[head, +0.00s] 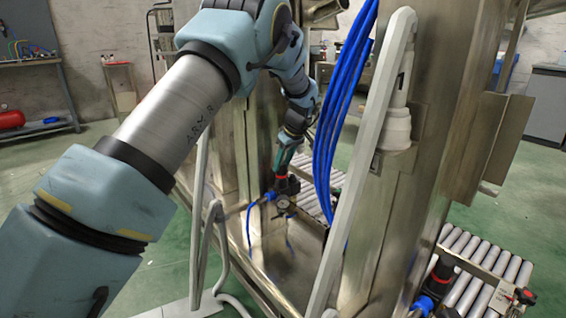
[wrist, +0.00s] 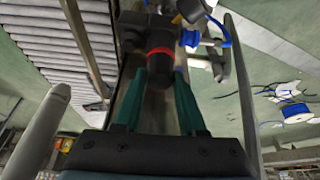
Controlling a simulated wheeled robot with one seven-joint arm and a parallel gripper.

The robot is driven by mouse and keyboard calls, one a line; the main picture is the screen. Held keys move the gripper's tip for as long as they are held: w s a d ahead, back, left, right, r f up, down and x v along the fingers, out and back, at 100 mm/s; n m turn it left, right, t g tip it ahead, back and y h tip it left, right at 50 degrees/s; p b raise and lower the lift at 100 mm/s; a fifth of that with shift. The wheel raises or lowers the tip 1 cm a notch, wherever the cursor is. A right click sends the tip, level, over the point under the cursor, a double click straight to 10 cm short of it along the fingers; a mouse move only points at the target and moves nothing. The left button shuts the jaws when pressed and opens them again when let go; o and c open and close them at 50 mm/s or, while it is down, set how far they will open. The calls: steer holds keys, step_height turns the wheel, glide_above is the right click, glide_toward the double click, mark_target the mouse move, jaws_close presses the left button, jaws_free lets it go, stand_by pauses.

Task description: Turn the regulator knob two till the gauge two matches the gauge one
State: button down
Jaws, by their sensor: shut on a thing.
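My gripper (head: 283,160) reaches down inside the metal frame in the head view. In the wrist view its green fingers (wrist: 159,85) are shut on a black regulator knob (wrist: 160,68), one on each side. A red ring (wrist: 159,51) sits where the knob meets the black regulator body (head: 291,186). A small round gauge (head: 283,203) is beside that body; its reading is too small to tell. A second black regulator (head: 440,272) with a red ring stands at lower right in the head view. I see no readable face of its gauge.
Blue hoses (head: 338,110) hang right of my arm. A pale slanted bar (head: 365,170) and metal posts (head: 430,120) stand close by. A roller conveyor (head: 480,262) lies at the right. Blue fittings (wrist: 190,38) adjoin the held regulator.

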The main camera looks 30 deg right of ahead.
steer(key=m, duration=0.1)
steer(key=m+h+p, duration=0.1)
steer(key=m, duration=0.1)
steer(key=shift+a+r+m+h, duration=0.1)
steer(key=shift+a+m+h, duration=0.05)
steer(key=shift+m+h, duration=0.15)
steer(key=m+p, duration=0.1)
steer(key=m, duration=0.1)
steer(key=m+h+p, duration=0.1)
steer(key=m, duration=0.1)
steer(key=shift+a+m+h+p, duration=0.15)
steer(key=shift+m+h+p, duration=0.15)
steer(key=shift+p, duration=0.05)
steer(key=m+g+h+p, duration=0.1)
steer(key=m+p, duration=0.2)
steer(key=shift+w+a+r, duration=0.1)
steer(key=shift+m+g+h+p, duration=0.6)
steer(key=shift+m+p, duration=0.75)
steer(key=shift+m, duration=0.75)
steer(key=shift+f, duration=0.25)
steer(key=shift+c, duration=2.3)
jaws_free()
steer(key=shift+w+r, duration=0.1)
